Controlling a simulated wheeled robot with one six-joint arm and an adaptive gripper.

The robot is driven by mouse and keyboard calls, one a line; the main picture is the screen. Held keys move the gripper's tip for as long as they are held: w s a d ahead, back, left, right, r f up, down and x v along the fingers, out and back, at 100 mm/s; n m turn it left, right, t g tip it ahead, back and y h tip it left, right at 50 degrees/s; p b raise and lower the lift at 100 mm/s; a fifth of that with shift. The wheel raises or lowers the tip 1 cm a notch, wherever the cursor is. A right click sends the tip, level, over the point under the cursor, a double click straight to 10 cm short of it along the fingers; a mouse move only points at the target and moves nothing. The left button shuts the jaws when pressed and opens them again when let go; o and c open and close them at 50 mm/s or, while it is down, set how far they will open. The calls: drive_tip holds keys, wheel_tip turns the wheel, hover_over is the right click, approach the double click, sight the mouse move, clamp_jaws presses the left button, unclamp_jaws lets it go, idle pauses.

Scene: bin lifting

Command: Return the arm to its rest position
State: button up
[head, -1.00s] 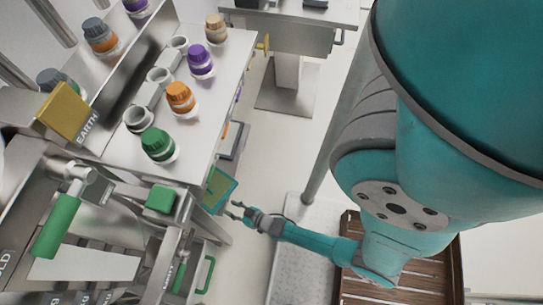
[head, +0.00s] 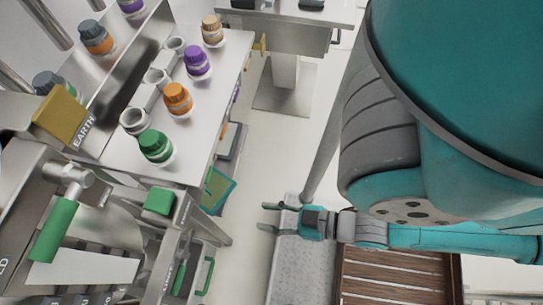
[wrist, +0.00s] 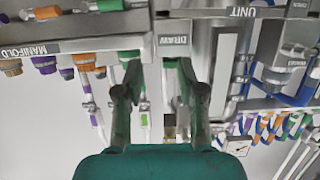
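My gripper (head: 268,217) is in the lower middle of the head view, at the end of my teal arm. Its two fingers are spread apart with nothing between them. It hangs over the pale floor and the grey textured plate, to the right of the bench and clear of it. In the wrist view my gripper (wrist: 160,92) also shows open, both fingers apart and pointing toward machinery labelled DRAW and UNIT. My upper arm covers the right side of the head view.
A steel bench (head: 216,105) at left carries several capped jars, including a green one (head: 155,146). A machine with a green handle (head: 55,229) stands at lower left. A brown slatted crate (head: 395,278) sits below my arm. Open floor (head: 262,160) lies between bench and arm.

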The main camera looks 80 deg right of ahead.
wheel_tip(320, 180, up, 3)
drive_tip(key=shift+s+a+f, duration=0.1)
